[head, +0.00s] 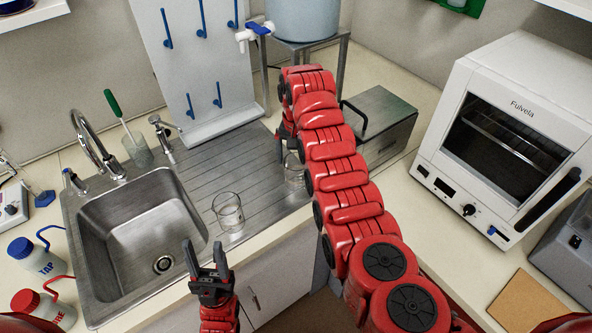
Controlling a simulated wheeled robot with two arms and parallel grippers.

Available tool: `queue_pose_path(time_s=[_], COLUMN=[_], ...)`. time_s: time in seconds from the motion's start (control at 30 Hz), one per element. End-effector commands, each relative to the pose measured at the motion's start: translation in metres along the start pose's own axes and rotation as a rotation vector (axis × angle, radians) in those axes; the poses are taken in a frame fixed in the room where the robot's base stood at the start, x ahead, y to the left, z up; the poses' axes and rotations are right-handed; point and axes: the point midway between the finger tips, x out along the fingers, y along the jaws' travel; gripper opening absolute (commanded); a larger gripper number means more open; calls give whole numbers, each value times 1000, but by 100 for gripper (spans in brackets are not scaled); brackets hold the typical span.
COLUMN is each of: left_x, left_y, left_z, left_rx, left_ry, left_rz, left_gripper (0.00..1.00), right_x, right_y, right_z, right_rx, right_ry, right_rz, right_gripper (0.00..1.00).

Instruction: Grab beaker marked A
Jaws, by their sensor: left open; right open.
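Two clear glass beakers stand on the ribbed steel drainboard. One beaker (228,213) is right of the sink; the other beaker (294,172) is further back, partly hidden by my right arm. I cannot read a letter A on either. My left gripper (204,248) is open and empty, its fingers pointing up the picture at the counter's front edge, left of and nearer than the first beaker. My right gripper (281,147) is mostly hidden behind its own arm, just beyond the second beaker; it is open, and I cannot see contact.
The sink (135,243) and tap (97,150) are at left, with two wash bottles (36,254) beside them. A pegboard rack (197,70), a large tank (303,18) and a grey metal box (384,125) stand behind. A white oven (505,130) is at right.

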Motion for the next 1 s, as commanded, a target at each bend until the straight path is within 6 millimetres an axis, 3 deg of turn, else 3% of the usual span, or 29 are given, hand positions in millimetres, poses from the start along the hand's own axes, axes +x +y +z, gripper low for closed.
queue_pose_path(time_s=[0.17, 0.3, 0.53, 0.87, 1.0], left_x=[13, 28, 28, 28, 28], left_y=[-1, -1, -1, -1, -1], left_z=[-2, -5, -5, -5, -5], left_rx=[0, 0, 0, 0, 0], left_ry=[0, 0, 0, 0, 0], left_rz=[0, 0, 0, 0, 0], left_gripper=[50, 50, 50, 50, 50], right_x=[9, 28, 51, 56, 56], right_y=[0, 0, -1, -1, -1], right_z=[0, 1, -1, 0, 0], right_rx=[0, 0, 2, 1, 1], right_ry=[-2, -5, 0, 0, 0], right_rz=[1, 2, -2, -2, -2], right_gripper=[100, 100, 100, 100, 75])
